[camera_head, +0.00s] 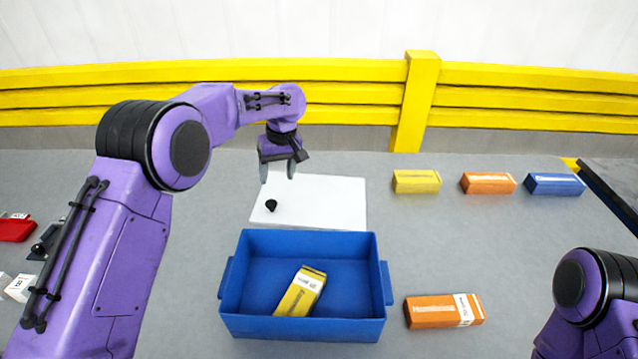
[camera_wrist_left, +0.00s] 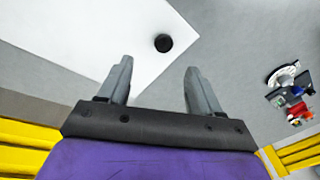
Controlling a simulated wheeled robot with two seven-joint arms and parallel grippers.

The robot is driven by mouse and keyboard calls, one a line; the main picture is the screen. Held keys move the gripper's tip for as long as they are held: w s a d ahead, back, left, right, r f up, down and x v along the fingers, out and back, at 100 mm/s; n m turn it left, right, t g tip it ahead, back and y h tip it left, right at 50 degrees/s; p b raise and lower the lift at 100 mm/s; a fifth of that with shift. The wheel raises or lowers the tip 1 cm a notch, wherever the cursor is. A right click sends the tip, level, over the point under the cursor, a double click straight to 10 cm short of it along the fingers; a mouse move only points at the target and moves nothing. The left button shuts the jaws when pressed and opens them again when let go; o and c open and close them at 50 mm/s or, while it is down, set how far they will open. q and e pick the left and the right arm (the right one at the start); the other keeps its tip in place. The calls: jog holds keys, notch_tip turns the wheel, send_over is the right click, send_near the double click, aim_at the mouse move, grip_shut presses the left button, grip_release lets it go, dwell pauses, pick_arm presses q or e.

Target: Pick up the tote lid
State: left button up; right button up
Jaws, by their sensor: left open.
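The tote lid (camera_head: 325,200) is a flat white panel with a small black knob (camera_head: 271,205) near its left edge. It lies on the grey surface behind the blue tote (camera_head: 305,326). In the left wrist view the lid (camera_wrist_left: 75,40) fills the upper left, with the knob (camera_wrist_left: 163,43) ahead of the fingers. My left gripper (camera_head: 278,173) is open and empty, above the lid's far left part, behind the knob. Its two grey fingers (camera_wrist_left: 160,80) are apart and the knob is not between them. My right gripper is out of view; only part of my right arm shows.
The open tote holds a yellow box (camera_head: 301,292). An orange box (camera_head: 445,311) lies right of it. Yellow (camera_head: 416,181), orange (camera_head: 488,183) and blue (camera_head: 555,184) boxes stand in a row at the right. A yellow barrier (camera_head: 340,95) runs along the back.

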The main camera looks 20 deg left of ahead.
aim_at(271, 203)
pick_arm(q)
jog(key=f+p, duration=0.1)
jog(key=f, duration=0.2)
jog(key=a+f+p, duration=0.1)
jog(key=f, duration=0.2)
jog(key=a+f+p, duration=0.1)
jog(key=f, duration=0.2)
jog(key=shift+s+a+f, duration=0.1)
jog(key=shift+s+a, duration=0.05)
jog(key=shift+s, duration=0.1)
jog(key=shift+s+a+f, duration=0.1)
jog(key=shift+f, duration=0.3)
grip_shut()
